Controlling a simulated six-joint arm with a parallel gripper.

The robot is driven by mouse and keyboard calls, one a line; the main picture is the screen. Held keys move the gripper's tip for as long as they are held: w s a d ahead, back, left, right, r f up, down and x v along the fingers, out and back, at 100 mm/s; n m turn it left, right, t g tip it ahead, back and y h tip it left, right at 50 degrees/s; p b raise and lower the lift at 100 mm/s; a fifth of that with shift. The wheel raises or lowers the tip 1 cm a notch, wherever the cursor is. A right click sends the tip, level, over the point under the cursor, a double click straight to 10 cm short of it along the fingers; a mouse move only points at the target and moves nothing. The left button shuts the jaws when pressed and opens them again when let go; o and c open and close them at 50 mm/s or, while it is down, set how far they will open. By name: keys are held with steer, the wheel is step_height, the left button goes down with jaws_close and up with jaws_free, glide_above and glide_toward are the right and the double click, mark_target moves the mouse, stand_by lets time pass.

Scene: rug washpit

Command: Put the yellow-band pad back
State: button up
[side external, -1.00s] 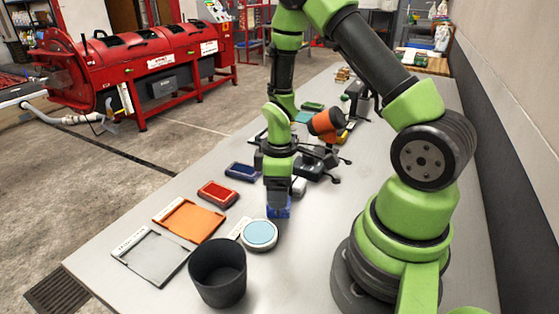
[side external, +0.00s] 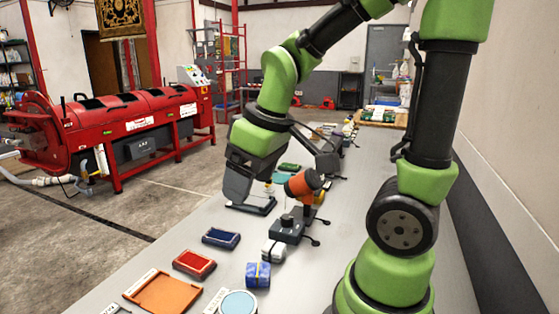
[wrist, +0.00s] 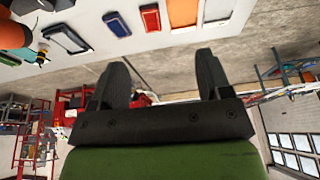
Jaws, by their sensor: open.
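My gripper (side external: 238,186) is raised above the left side of the table, tilted, near a dark-framed tray (side external: 250,205). In the wrist view my gripper (wrist: 158,75) has its two fingers apart with nothing between them. A blue block with a pale band (side external: 258,275) sits on the table near the front, apart from my gripper. A red pad (side external: 194,262) and a blue pad (side external: 221,238) lie in the row along the left edge; a green pad (side external: 289,167) lies farther back. I cannot make out a yellow band on any pad for certain.
An orange tray (side external: 163,292) and a round light-blue dish (side external: 238,303) are at the front. A white block (side external: 273,250) and a black stand with an orange part (side external: 303,186) are right of the row. The table's right side is partly clear.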

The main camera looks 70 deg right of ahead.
steer(key=s+a+r+m+t+y, duration=0.1)
steer(key=s+a+r+m+t, duration=0.2)
steer(key=s+a+r, duration=0.2)
steer(key=shift+s+r+m+y, duration=0.4)
steer(key=shift+s+r, duration=0.1)
steer(key=shift+s, duration=0.55)
